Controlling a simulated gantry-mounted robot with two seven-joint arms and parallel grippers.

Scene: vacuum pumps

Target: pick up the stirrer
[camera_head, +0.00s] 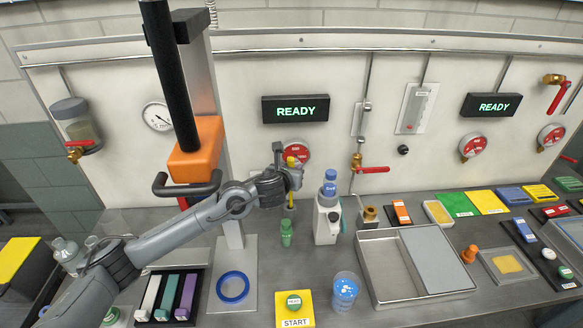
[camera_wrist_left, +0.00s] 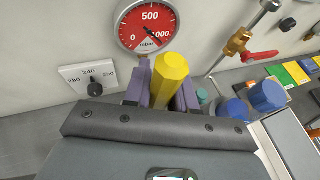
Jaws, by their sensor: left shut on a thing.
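The stirrer has a yellow faceted handle (camera_head: 291,162), which also shows large in the left wrist view (camera_wrist_left: 171,72). My left gripper (camera_head: 290,172) is shut on this handle, in front of the panel and above the bench. In the left wrist view its two purple fingers (camera_wrist_left: 160,88) press on the handle from both sides. The stirrer's lower part is mostly hidden by the gripper in the head view. A small green bottle (camera_head: 286,232) stands below the gripper. My right gripper is not in view.
A white pump with a blue cap (camera_head: 330,190) stands just right of the gripper. A metal tray (camera_head: 388,270) lies farther right. In front are a blue-filled beaker (camera_head: 345,290), a blue ring (camera_head: 233,286) and a yellow START button plate (camera_head: 295,312). An orange-headed column (camera_head: 195,150) rises at left.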

